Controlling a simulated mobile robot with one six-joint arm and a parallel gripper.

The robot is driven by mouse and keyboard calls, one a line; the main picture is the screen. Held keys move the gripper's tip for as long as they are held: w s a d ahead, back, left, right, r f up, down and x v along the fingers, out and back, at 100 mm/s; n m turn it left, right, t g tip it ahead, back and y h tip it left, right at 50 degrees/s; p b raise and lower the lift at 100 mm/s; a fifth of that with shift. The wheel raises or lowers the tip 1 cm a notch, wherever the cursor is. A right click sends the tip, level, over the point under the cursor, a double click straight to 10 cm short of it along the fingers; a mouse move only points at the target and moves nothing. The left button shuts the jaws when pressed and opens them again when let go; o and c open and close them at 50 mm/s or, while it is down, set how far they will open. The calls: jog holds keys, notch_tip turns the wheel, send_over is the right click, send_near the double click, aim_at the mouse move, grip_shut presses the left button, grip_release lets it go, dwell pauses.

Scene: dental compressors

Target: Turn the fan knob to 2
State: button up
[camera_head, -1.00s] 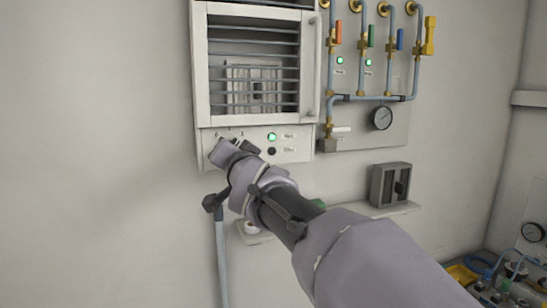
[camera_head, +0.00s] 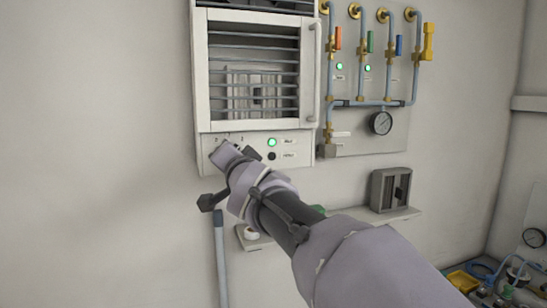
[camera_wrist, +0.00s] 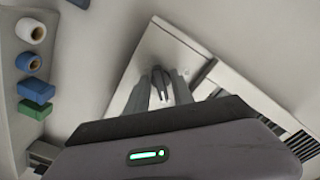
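The fan knob (camera_wrist: 158,82) is a dark grey knob on the light control panel in the wrist view. My gripper (camera_wrist: 160,92) has its grey fingers on either side of this knob. I cannot tell whether they touch it. In the head view my gripper (camera_head: 232,158) is at the lower left of the panel (camera_head: 300,152), under the barred hood, and hides the knob. Small marks show on the panel just above the gripper, too small to read surely. The knob's setting cannot be read.
A green lamp (camera_head: 272,142) and a dark button (camera_head: 272,156) are right of the gripper. A gauge (camera_head: 381,123) and pipes with coloured valves are further right. A grey switch box (camera_head: 391,190) stands on a shelf (camera_head: 400,216) below. The wall at left is bare.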

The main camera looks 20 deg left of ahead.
dwell(0.3)
jog(key=b+v, duration=0.1)
jog(key=v, duration=1.6)
jog(key=shift+s+d, duration=0.2)
jog(key=shift+f, duration=0.1)
jog(key=s+d+f+g+h+b, duration=0.3)
jog(key=d+f+h, duration=0.3)
jog(key=d+f, duration=1.35)
jog(key=s+d+f+m+g+h, duration=0.1)
jog(key=s+d+f, duration=0.3)
jog(key=f, duration=0.1)
jog(key=s+d+f+m+g+h+b, duration=0.1)
jog(key=s+d+f+g, duration=0.1)
jog(key=s+d+f, duration=0.2)
jog(key=s+d+f+m+g+h+b, duration=0.1)
jog(key=s+d+f+g, duration=0.1)
jog(key=s+d+f, duration=0.2)
jog(key=shift+s+d+f+h, duration=0.2)
jog(key=shift+s+f, duration=0.25)
jog(key=shift+f, duration=0.3)
jog(key=shift+s+d+f+h, duration=0.1)
jog(key=shift+s+d+f, duration=0.1)
jog(key=shift+s+f, duration=0.4)
